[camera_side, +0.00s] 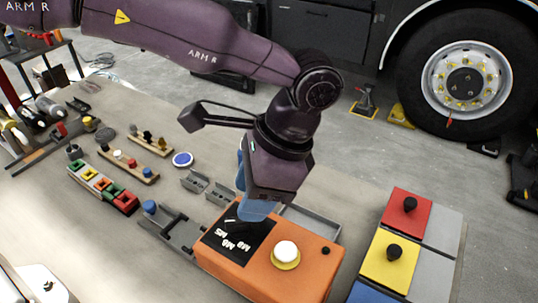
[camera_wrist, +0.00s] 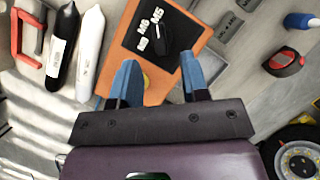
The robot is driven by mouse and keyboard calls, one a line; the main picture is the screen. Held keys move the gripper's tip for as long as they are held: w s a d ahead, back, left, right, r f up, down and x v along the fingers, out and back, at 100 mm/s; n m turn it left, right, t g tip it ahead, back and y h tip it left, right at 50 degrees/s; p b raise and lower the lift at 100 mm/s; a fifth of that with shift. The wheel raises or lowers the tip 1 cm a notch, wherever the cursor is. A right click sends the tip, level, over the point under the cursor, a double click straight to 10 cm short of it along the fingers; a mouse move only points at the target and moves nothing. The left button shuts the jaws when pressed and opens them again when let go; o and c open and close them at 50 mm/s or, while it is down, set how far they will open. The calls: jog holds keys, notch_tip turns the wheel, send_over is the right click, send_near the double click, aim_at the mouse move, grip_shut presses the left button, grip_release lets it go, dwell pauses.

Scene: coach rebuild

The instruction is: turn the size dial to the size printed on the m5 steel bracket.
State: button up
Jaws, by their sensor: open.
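The orange box (camera_side: 268,262) carries a black panel (camera_side: 225,240) with white M5, M6 and M8 marks. In the wrist view the black panel (camera_wrist: 137,38) holds a black size dial (camera_wrist: 160,40) beside these marks; which mark it points at I cannot tell. My gripper (camera_wrist: 157,62) is open, its blue fingers apart, with the dial just ahead of the gap. In the side view my gripper (camera_side: 252,208) is over the panel's back edge and hides the dial area.
A white button (camera_side: 286,252) on a yellow base sits on the box. A grey fixture (camera_side: 175,230) stands left; red and yellow panels (camera_side: 408,205) (camera_side: 392,260) with black knobs stand right. Coloured blocks (camera_side: 103,187) and pegged wooden strips (camera_side: 128,166) lie farther left.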

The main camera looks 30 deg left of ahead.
jog(key=v, duration=0.7)
jog(key=shift+r, duration=0.35)
jog(key=shift+w+d, duration=0.15)
jog(key=shift+d, duration=0.05)
jog(key=s+a+r+n+t+h, duration=0.1)
jog(key=s+a, duration=0.4)
jog(key=a, duration=0.5)
jog(key=s+a+r+n+t+h, duration=0.1)
jog(key=s+a+r+n+t, duration=0.2)
jog(key=a, duration=0.7)
jog(key=s+a+r+n+t+h, duration=0.1)
jog(key=s+a+r+n+t, duration=0.2)
jog(key=s+a+n, duration=0.3)
jog(key=s+a+t, duration=0.1)
jog(key=s+a, duration=0.2)
jog(key=a, duration=0.1)
jog(key=shift+a, duration=0.35)
